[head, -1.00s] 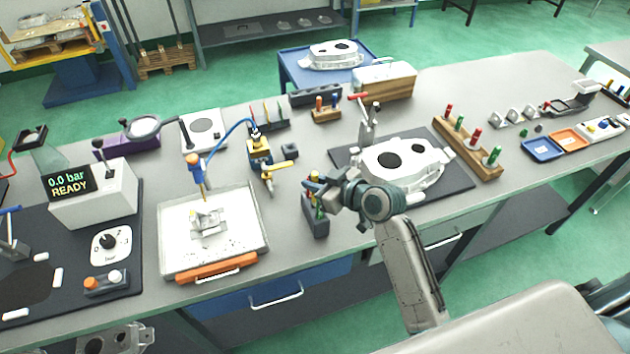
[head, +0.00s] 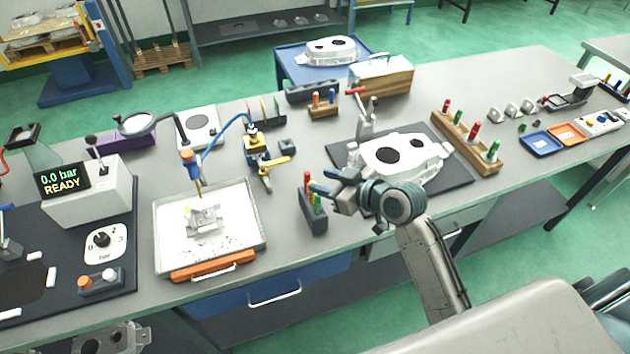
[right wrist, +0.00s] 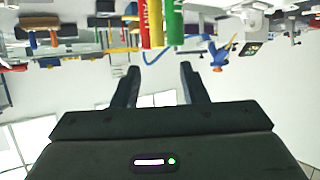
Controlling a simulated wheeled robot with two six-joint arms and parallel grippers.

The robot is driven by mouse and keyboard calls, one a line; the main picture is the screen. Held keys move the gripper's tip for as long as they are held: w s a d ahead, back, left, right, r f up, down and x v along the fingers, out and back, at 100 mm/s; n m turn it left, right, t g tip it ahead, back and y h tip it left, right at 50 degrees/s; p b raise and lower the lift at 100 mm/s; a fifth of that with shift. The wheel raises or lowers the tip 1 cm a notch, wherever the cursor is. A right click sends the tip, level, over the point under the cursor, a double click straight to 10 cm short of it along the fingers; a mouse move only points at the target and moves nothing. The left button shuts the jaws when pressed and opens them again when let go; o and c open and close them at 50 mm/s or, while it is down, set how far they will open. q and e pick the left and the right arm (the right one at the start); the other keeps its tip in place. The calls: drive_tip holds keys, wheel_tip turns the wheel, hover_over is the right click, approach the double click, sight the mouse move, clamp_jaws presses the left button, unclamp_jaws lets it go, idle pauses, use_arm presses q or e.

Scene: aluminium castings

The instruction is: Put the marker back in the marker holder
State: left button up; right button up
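The dark marker holder (head: 313,221) stands near the front edge of the bench, with several coloured markers upright in it. A red marker (head: 307,179) and a green marker (head: 319,203) show in the head view. In the right wrist view, which looks upside down, a red marker (right wrist: 144,24), a yellow one (right wrist: 156,22) and a green one (right wrist: 174,24) stand beyond my fingertips. My right gripper (head: 320,182) is just right of the holder. In the right wrist view its fingers (right wrist: 158,70) are apart with nothing between them. The left gripper is not in view.
A white tray (head: 255,238) with a casting lies left of the holder. A large casting (head: 425,170) on a dark mat is behind my right arm. A wooden peg rack (head: 463,146) stands farther right.

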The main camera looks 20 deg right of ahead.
drive_tip(key=b+v, duration=0.1)
drive_tip(key=v, duration=0.5)
drive_tip(key=shift+s, duration=0.1)
idle(0.4)
